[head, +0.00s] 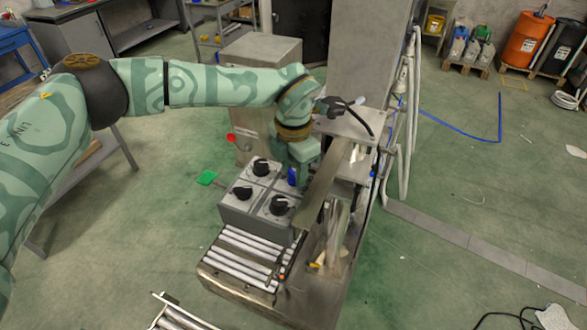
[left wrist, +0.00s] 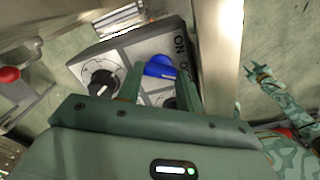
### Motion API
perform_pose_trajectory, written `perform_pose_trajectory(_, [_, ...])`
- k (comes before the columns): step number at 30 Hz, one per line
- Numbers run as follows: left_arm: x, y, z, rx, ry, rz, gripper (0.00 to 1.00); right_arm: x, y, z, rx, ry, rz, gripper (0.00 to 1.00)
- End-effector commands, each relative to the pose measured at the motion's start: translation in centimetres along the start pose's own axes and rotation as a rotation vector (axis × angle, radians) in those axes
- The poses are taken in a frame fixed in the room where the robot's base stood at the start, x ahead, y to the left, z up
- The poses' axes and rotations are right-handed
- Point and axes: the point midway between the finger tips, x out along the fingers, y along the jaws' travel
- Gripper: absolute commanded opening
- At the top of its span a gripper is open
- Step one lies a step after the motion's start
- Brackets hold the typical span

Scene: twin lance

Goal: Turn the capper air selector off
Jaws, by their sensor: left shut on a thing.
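A grey control box (head: 255,217) carries several black knobs, one at its front right (head: 280,205), and one blue knob (head: 292,176) at its far right corner. The blue knob also shows in the left wrist view (left wrist: 160,68); part of an "ON" marking lies beside it. My left gripper (head: 300,160) reaches down over that corner. Its fingers (left wrist: 160,85) stand on both sides of the blue knob and are shut on it. I cannot read which knob is labelled capper air. My right gripper (left wrist: 257,70) shows small at the right of the left wrist view, fingers apart and empty.
A tall metal plate (head: 323,178) stands close to the right of the box and my left gripper. A roller conveyor (head: 245,255) lies in front of the box. A red button (left wrist: 9,74) is at the left of the wrist view. Open floor lies to the right.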

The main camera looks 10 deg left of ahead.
Motion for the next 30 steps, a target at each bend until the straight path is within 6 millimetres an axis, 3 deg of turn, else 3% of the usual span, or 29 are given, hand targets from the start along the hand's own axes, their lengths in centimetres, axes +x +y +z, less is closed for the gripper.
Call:
perform_pose_trajectory(1, [-0.3, 0.1, 0.2, 0.002, -0.007, 0.003, 0.14, 0.0, 0.0, 0.0, 0.0, 0.0, 0.0, 0.36])
perform_pose_trajectory(2, [-0.3, 0.1, 0.2, 0.001, -0.007, 0.003, 0.45, 0.0, 0.0, 0.0, 0.0, 0.0, 0.0, 0.36])
perform_pose_trajectory(14, [-0.9, 0.1, 0.1, 0.0, -0.003, 0.002, 0.45, 0.1, 0.0, 0.0, 0.0, 0.0, 0.0, 0.36])
perform_pose_trajectory(17, [-2.5, 0.1, 0.1, 0.0, -0.006, 0.004, 0.45, 0.2, 0.0, 0.0, 0.0, 0.0, 0.0, 0.36])
perform_pose_trajectory(30, [-13.8, 0.1, 0.1, -0.001, -0.006, 0.004, 0.45, 0.8, -0.1, 0.1, 0.0, -0.001, -0.001, 0.36])
